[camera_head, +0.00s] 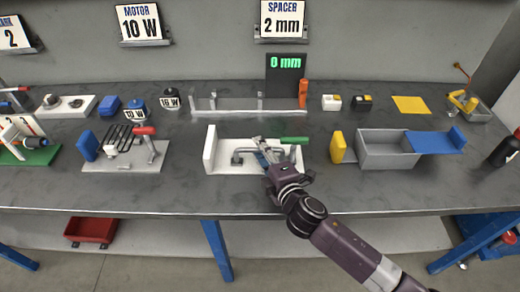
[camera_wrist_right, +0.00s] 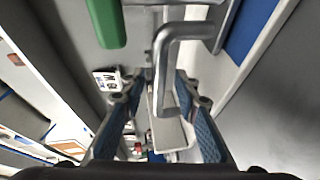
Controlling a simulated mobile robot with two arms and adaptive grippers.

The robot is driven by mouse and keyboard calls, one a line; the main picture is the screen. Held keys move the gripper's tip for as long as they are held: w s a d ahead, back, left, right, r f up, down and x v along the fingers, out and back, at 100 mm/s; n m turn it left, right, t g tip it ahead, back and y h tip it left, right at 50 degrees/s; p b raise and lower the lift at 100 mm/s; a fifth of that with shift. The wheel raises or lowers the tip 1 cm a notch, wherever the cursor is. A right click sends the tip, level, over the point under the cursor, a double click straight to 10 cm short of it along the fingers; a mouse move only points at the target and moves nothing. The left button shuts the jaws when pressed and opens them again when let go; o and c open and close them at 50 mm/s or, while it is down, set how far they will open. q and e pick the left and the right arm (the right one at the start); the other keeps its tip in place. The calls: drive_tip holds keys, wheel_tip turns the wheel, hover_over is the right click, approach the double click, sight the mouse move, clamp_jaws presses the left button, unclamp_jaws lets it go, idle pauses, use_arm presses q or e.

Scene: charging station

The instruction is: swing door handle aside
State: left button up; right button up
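A white fixture (camera_head: 228,169) with an upright left wall stands mid-bench in the head view. A bent grey metal handle (camera_head: 240,154) is mounted on it, and a green grip (camera_head: 293,140) is at its right. My right gripper (camera_head: 263,152) is over the fixture, beside the grey handle. In the right wrist view a bent grey bar (camera_wrist_right: 168,65) reaches between my open blue-padded fingers (camera_wrist_right: 162,112); whether they touch it cannot be told. The green grip (camera_wrist_right: 106,22) shows at the upper left there. My left gripper is out of view.
A yellow block (camera_head: 337,147) and a grey open bin (camera_head: 388,152) with a blue flap stand to the right. A fixture with a red grip (camera_head: 145,131) stands to the left. A clear rail (camera_head: 235,104) and a display (camera_head: 286,66) are behind. The front bench strip is mostly free.

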clamp_jaws()
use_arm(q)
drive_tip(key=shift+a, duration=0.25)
